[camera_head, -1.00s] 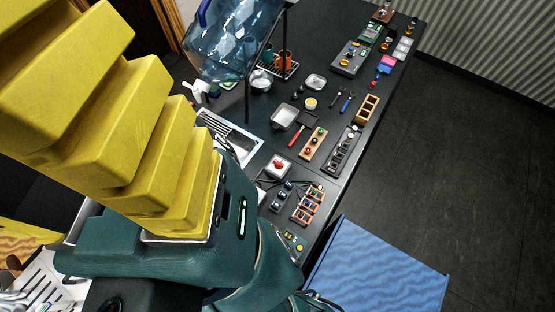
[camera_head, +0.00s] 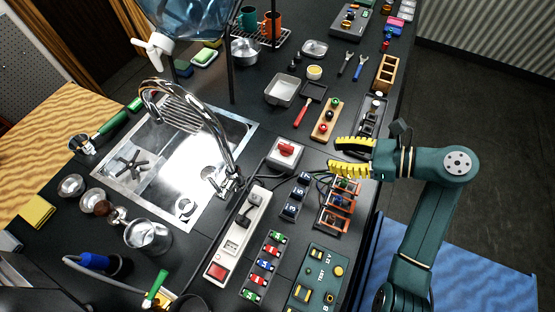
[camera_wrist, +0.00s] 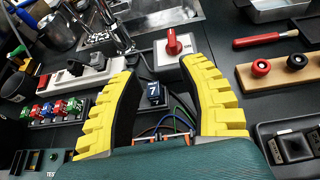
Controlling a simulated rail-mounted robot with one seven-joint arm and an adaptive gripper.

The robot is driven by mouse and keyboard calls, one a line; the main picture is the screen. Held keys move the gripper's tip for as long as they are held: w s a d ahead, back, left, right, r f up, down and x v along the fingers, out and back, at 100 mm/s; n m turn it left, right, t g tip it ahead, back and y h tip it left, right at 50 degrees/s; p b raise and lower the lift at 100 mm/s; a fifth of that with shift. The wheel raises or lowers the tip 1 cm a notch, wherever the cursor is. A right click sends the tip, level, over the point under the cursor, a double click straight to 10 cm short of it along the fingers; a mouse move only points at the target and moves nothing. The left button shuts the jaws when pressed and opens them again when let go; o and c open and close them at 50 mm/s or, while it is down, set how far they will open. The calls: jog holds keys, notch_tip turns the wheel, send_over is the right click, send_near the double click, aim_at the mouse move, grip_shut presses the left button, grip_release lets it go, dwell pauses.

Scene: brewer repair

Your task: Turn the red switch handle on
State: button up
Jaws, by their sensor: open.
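The red switch handle (camera_head: 286,149) sits on a white square box (camera_head: 285,160) on the dark counter, right of the sink. In the wrist view the red handle (camera_wrist: 173,42) stands upright on its white box (camera_wrist: 179,59), ahead of my fingertips and slightly right of the gap's middle. My gripper (camera_head: 340,157) has yellow ribbed fingers and reaches in from the right, above the orange-framed rack. It is open and empty, apart from the switch. In the wrist view my gripper (camera_wrist: 165,75) shows both fingers spread, with a numbered dark block (camera_wrist: 152,95) visible between them.
A chrome faucet (camera_head: 215,135) rises left of the switch. A white power strip (camera_head: 240,235) with black plugs lies in front. An orange-framed rack (camera_head: 338,205) with cables is below my gripper. A wooden button board (camera_head: 326,120) and red-handled tool (camera_head: 303,112) lie behind.

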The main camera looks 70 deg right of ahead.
aim_at(292, 148)
jog(key=shift+s+d+f+h, duration=0.15)
jog(key=shift+s+d+f, duration=0.15)
jog(key=shift+s, duration=0.2)
jog(key=shift+s+d+f+h, duration=0.15)
jog(key=shift+s+d+f, duration=0.1)
jog(key=shift+s, duration=0.25)
jog(key=shift+m, duration=0.3)
jog(key=x, duration=1.1)
jog(key=b+x, duration=0.1)
jog(key=x, duration=0.4)
jog(key=shift+w+d+r, duration=0.1)
jog(key=shift+w+r, duration=0.1)
jog(key=shift+w, duration=0.1)
grip_shut()
